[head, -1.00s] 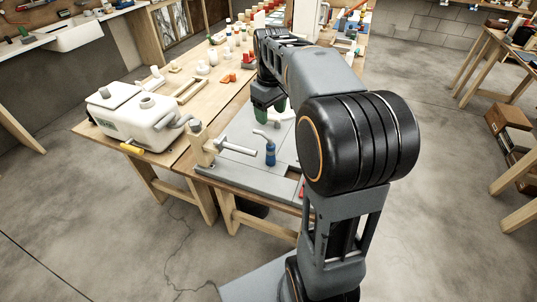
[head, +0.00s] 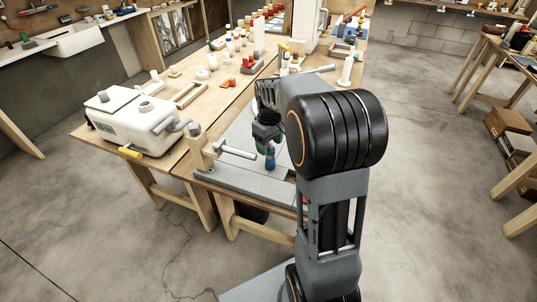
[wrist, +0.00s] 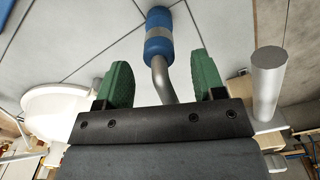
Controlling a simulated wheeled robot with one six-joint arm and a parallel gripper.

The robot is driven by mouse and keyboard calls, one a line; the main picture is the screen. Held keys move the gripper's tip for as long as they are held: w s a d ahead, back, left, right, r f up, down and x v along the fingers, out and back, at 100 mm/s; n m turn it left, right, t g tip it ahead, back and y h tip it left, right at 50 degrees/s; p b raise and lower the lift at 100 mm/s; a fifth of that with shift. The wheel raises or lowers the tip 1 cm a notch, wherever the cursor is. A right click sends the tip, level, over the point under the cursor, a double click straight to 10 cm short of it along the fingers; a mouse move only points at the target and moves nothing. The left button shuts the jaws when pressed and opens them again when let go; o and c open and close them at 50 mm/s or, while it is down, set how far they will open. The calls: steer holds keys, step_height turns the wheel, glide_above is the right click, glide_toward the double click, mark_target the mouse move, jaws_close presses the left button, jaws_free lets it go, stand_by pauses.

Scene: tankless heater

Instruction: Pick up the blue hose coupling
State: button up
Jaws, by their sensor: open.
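The blue hose coupling (head: 270,158) stands upright on the grey work surface, partly hidden by my gripper in the head view. In the wrist view the coupling (wrist: 158,36) is blue with a grey band, and its bent grey tube (wrist: 162,78) runs down between my fingers. My gripper (wrist: 160,75) is open, with one green finger on each side of the tube and gaps on both sides. The blue body lies just beyond the fingertips. In the head view my gripper (head: 267,141) is right above the coupling.
A wooden post with a grey bar (head: 235,152) stands left of the coupling; the bar (wrist: 267,85) is close to the right finger in the wrist view. A white tank (head: 135,122) sits further left. A white round object (wrist: 60,110) is at the wrist view's left.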

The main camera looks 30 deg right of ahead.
steer(key=shift+f, duration=1.05)
steer(key=shift+c, duration=0.3)
jaws_close()
